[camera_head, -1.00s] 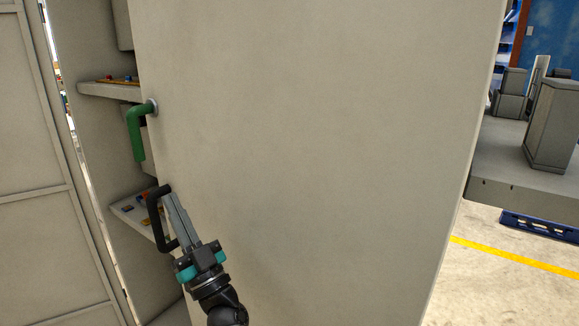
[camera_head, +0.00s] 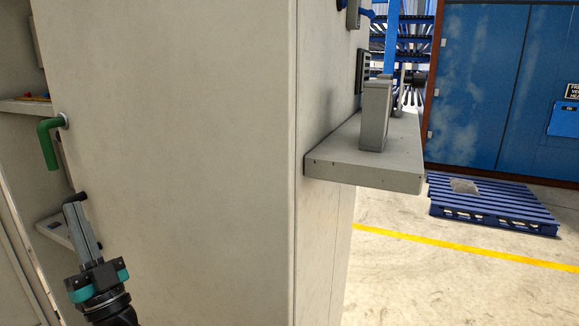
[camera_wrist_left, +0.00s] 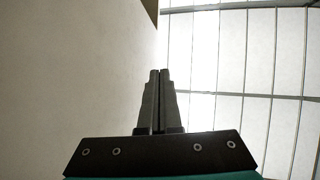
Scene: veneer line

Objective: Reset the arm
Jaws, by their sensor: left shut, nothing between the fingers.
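My left gripper (camera_head: 74,208) is at the lower left of the head view, its long grey fingers pointing up beside the large beige cabinet door (camera_head: 190,130). The fingers are together with nothing between them, which the left wrist view (camera_wrist_left: 158,76) also shows. A small piece of a black handle (camera_head: 81,197) shows right behind the fingertips; the rest is hidden, and I cannot tell if they touch. A green handle (camera_head: 48,145) is on the door above the gripper. My right gripper is not in view.
Behind the door's left edge are cabinet shelves (camera_head: 22,107). A grey ledge (camera_head: 350,165) with a grey box (camera_head: 374,115) juts out to the right. A blue pallet (camera_head: 490,205) lies on the floor beyond a yellow line (camera_head: 480,253). Floor at lower right is clear.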

